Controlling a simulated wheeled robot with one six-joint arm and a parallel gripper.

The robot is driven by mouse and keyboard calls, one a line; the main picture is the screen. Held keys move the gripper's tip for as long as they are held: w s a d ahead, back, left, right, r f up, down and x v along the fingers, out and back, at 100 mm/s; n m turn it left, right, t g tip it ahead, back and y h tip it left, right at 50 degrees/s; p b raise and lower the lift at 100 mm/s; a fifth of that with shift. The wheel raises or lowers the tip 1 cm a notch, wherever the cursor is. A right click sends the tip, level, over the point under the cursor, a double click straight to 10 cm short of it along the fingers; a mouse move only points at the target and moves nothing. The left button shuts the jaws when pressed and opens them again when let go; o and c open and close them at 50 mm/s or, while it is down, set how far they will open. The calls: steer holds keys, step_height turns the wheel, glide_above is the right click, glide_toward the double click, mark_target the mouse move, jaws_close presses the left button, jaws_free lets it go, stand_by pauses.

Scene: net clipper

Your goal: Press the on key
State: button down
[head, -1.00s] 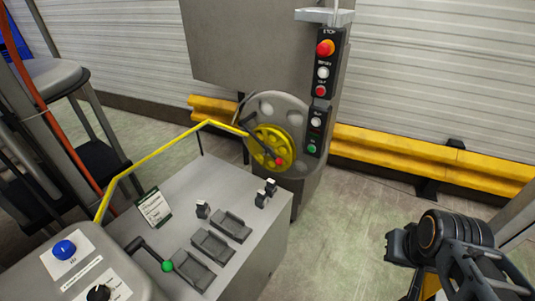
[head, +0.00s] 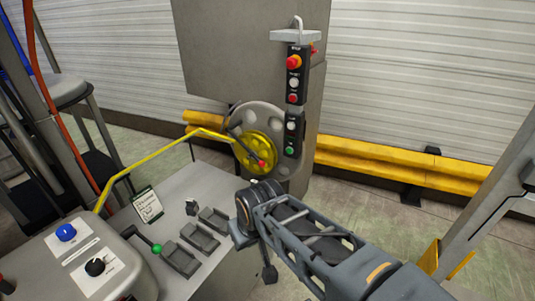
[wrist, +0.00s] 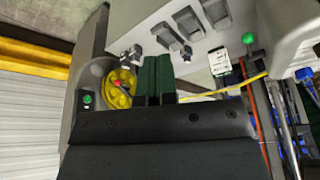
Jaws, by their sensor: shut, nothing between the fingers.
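A narrow dark control box (head: 293,135) on the grey machine column carries a white button and, lower down, a green button (head: 290,151). The label beside them is too small to read. The green button also shows in the wrist view (wrist: 87,99), at the left, on its dark box. My gripper's two dark green fingers (wrist: 157,78) stand side by side, shut and empty, in the middle of the wrist view. They are apart from the green button, to its right in that view. In the head view my wrist hides most of the gripper, over the console's right side.
An upper box with a red mushroom button (head: 294,62) hangs above. A yellow handwheel (head: 257,152) sits left of the green button. A yellow rail (head: 166,140) and a grey console (head: 190,186) with pedals and a green-knobbed lever lie left.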

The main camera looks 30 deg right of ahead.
mark_target(289, 151)
steer(key=shift+w+d, duration=0.1)
steer(key=w+d+f+t+h, duration=0.1)
steer(key=w+d+t, duration=0.4)
steer(key=w, duration=0.8)
steer(key=w+d+f+t+h, duration=0.15)
steer(key=w+d+t, duration=0.25)
steer(key=w+d, duration=0.7)
steer(key=w+d+f+n+t+h+p, duration=0.1)
steer(key=w+d+f+t+h, duration=0.3)
steer(key=d, duration=0.6)
step_height(289, 151, down, 4)
steer(key=w+t, duration=0.2)
steer(key=t, duration=0.1)
steer(key=shift+w+d+r+n, duration=0.15)
steer(key=shift+w+r+n, duration=0.05)
steer(key=shift+w+n, duration=0.2)
steer(key=shift+h, duration=0.25)
steer(key=shift+w+d+b, duration=0.45)
steer(key=shift+w+d, duration=0.25)
steer(key=shift+d, duration=0.6)
steer(key=shift+w+d+b, duration=0.4)
steer(key=shift+w+d, duration=0.25)
steer(key=shift+d, duration=0.6)
steer(key=shift+w+d+b, duration=0.45)
steer(key=shift+w+d, duration=0.25)
steer(key=shift+d, duration=0.6)
